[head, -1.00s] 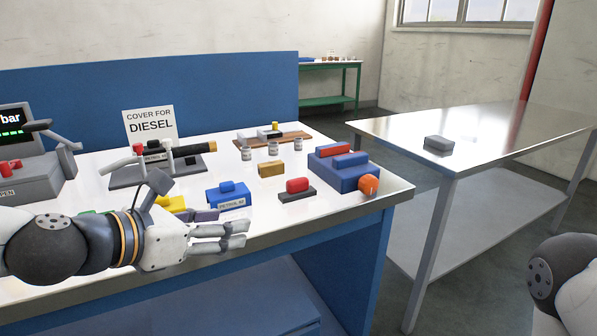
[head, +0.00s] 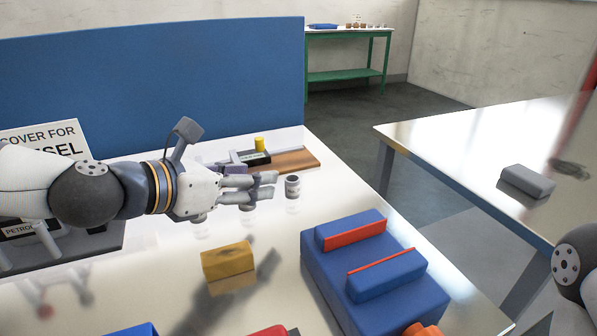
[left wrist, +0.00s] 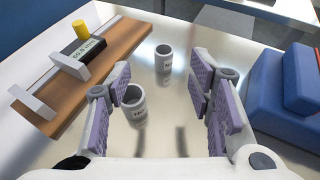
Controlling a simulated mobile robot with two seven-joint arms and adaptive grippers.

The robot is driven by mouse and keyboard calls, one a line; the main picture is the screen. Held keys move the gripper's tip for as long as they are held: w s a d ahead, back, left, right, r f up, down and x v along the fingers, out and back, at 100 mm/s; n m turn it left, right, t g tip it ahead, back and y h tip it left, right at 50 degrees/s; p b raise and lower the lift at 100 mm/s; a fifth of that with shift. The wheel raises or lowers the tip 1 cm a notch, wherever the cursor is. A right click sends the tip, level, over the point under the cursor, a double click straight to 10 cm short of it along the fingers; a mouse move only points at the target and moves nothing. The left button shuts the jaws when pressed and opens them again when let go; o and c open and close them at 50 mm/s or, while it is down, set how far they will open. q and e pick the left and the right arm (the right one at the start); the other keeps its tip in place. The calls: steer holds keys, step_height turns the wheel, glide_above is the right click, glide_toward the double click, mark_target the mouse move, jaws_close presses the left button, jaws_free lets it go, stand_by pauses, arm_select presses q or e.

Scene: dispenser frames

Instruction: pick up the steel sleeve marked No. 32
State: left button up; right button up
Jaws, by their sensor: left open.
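A small steel sleeve (head: 292,187) stands upright on the white table, just beyond my left fingertips in the head view. My left gripper (head: 270,185) is open and level, low over the table. In the left wrist view this sleeve (left wrist: 164,60) stands ahead, in the gap between the open fingers (left wrist: 168,90). A second sleeve (left wrist: 131,104) stands nearer, close beside the left finger; I cannot tell whether they touch. Both carry dark marks too small to read. In the head view my gripper mostly hides the other sleeves. My right gripper is out of view.
A wooden board (head: 296,160) with a digital gauge (left wrist: 84,50) lies behind the sleeves. A brass-coloured block (head: 228,260) and a blue block with red strips (head: 318,262) stand nearer. A sign (head: 45,138) stands left. A steel table (head: 440,135) is at right.

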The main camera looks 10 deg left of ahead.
mark_target(287, 181)
arm_select(q)
steer(key=w+d+f, duration=0.1)
steer(key=w+f+b, duration=0.1)
steer(key=f, duration=0.1)
steer(key=shift+w+d, duration=0.15)
steer(key=shift+d, duration=0.25)
steer(key=b+x, duration=0.1)
steer(key=x, duration=0.5)
steer(key=shift+w+d, duration=0.1)
steer(key=shift+d, duration=0.05)
steer(key=shift+r, duration=0.15)
jaws_close()
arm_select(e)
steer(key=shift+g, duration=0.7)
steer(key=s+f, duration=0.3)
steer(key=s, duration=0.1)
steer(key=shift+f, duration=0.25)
